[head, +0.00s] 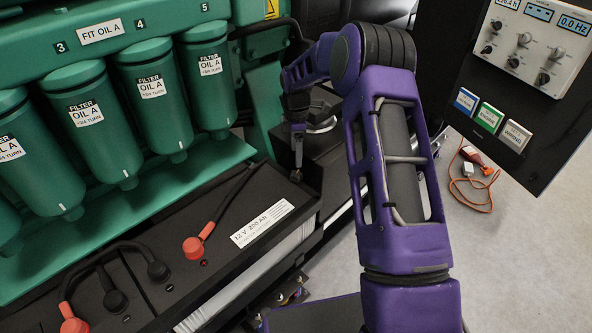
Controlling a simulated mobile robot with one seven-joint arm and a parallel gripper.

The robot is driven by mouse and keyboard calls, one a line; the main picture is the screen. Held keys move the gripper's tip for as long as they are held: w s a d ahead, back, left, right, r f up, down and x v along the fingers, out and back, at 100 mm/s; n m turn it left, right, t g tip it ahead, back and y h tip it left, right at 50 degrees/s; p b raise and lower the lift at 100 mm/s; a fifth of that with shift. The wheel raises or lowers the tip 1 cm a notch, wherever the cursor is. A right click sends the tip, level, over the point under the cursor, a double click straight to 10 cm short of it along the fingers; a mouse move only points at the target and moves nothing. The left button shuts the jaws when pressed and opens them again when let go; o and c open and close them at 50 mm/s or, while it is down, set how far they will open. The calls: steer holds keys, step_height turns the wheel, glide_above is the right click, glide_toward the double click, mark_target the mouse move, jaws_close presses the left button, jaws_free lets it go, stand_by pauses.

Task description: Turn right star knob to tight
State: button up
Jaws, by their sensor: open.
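My gripper (298,152) points down at the back right end of the black battery box, beside the green engine frame. Its fingers are small in the head view, and their tips are close to a small dark fitting (296,176) on the box top. I cannot tell whether they touch it. The gripper is open, and I see nothing held in it. No star knob can be made out clearly; the dark fitting is too small to identify, and my purple arm hides part of the area to its right.
Green oil filters (155,110) hang in a row on the left. The black battery box (170,275) has red-capped terminals (194,247) and cables. A control panel (530,110) stands at upper right. A red device with an orange cord (473,156) lies on the otherwise clear grey floor.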

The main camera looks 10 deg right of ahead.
mark_target(296, 173)
step_height(296, 173, down, 8)
steer(key=shift+w+f, duration=0.1)
stand_by(0.4)
jaws_close()
